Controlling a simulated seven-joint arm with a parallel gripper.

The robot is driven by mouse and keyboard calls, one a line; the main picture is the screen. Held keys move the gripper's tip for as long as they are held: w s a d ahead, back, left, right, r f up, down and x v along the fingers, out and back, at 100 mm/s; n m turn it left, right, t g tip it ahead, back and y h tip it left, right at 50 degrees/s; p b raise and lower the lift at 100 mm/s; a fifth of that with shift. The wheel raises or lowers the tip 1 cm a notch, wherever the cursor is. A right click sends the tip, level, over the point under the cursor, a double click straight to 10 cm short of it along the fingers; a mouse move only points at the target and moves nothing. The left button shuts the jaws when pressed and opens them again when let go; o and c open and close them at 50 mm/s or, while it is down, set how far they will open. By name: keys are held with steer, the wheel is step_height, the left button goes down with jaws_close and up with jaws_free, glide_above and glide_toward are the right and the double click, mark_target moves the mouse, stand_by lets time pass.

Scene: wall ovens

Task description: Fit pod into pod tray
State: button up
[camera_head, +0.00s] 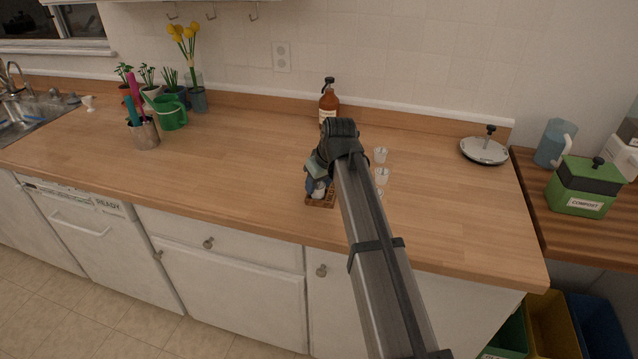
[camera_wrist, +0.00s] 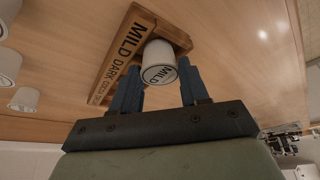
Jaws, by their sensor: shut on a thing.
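My gripper (camera_wrist: 158,72) has its blue fingers shut on a white pod marked MILD (camera_wrist: 159,56). The wooden pod tray (camera_wrist: 112,62), lettered MILD, DARK and a partly cut-off third word, lies right behind the pod in the wrist view. The pod is in front of the tray's MILD end; I cannot tell whether it sits in a slot or is above it. In the head view, my gripper (camera_head: 318,184) is over the tray (camera_head: 313,203) near the counter's front edge, and my arm hides part of both.
Clear-white pods (camera_head: 382,175) stand on the counter just right of my arm; pods (camera_wrist: 24,99) also show at the wrist view's left. A brown bottle (camera_head: 329,103) stands behind. The counter left of the tray is clear.

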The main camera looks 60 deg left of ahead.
steer(key=shift+f, duration=0.25)
steer(key=o, duration=1)
steer(key=shift+r, duration=0.1)
steer(key=v, duration=1.2)
steer(key=shift+r, duration=0.1)
steer(key=shift+a, duration=0.1)
